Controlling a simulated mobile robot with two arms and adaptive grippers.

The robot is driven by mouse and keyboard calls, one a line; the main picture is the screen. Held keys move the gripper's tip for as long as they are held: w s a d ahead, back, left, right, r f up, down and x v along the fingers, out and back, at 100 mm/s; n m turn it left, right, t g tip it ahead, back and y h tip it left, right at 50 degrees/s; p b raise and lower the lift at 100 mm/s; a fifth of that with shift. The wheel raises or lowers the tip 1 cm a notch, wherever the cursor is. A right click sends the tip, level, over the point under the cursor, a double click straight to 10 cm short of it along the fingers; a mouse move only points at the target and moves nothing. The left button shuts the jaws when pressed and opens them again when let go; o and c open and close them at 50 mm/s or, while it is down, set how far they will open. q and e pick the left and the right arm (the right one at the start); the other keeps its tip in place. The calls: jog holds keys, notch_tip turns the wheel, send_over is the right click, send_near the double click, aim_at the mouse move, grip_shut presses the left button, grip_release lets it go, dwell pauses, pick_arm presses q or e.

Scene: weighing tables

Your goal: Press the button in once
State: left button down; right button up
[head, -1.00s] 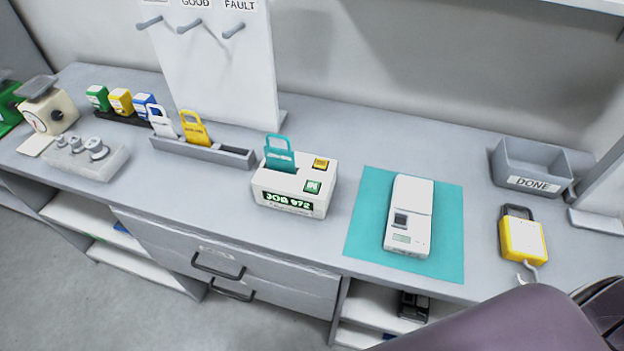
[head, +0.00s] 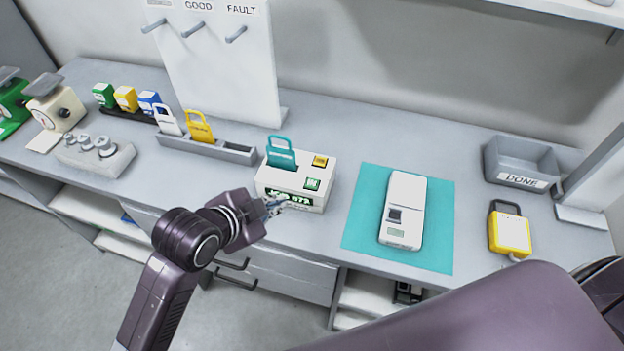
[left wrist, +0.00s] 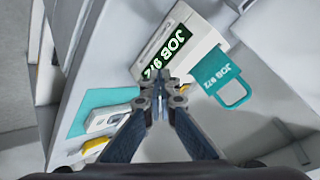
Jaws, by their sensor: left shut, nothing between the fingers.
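A white job box (head: 265,180) stands near the front of the table with a lit "JOB 972" display on its front. On its top are a green button (head: 312,184) at the front and a yellow button (head: 320,161) behind it. A teal tag (head: 281,153) stands in its slot. My left gripper (head: 278,206) is shut and empty, in front of the box, partly covering the display. In the left wrist view, the shut fingertips (left wrist: 160,82) appear just beside the display (left wrist: 168,52); I cannot tell if they touch. My right gripper is out of view.
A grey DONE bin (head: 520,178) and a yellow tagged thing (head: 509,232) are at the right.

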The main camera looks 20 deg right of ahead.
pick_arm(q)
jog(key=w+d+r+m+h, duration=0.1)
jog(key=w+d+r+m, duration=0.1)
jog(key=d+r+m, duration=0.45)
notch_tip(320, 180, up, 4)
jog(key=m+g, duration=0.1)
jog(key=m, duration=1.3)
send_over(309, 185)
jog(key=shift+n+y, duration=0.25)
jog(key=shift+y, duration=0.15)
notch_tip(309, 185, down, 7)
jog(key=b, duration=0.6)
jog(key=shift+d+r+b, duration=0.1)
jog(key=shift+b, duration=0.3)
jog(key=shift+f+b, duration=0.3)
jog(key=shift+f, duration=0.7)
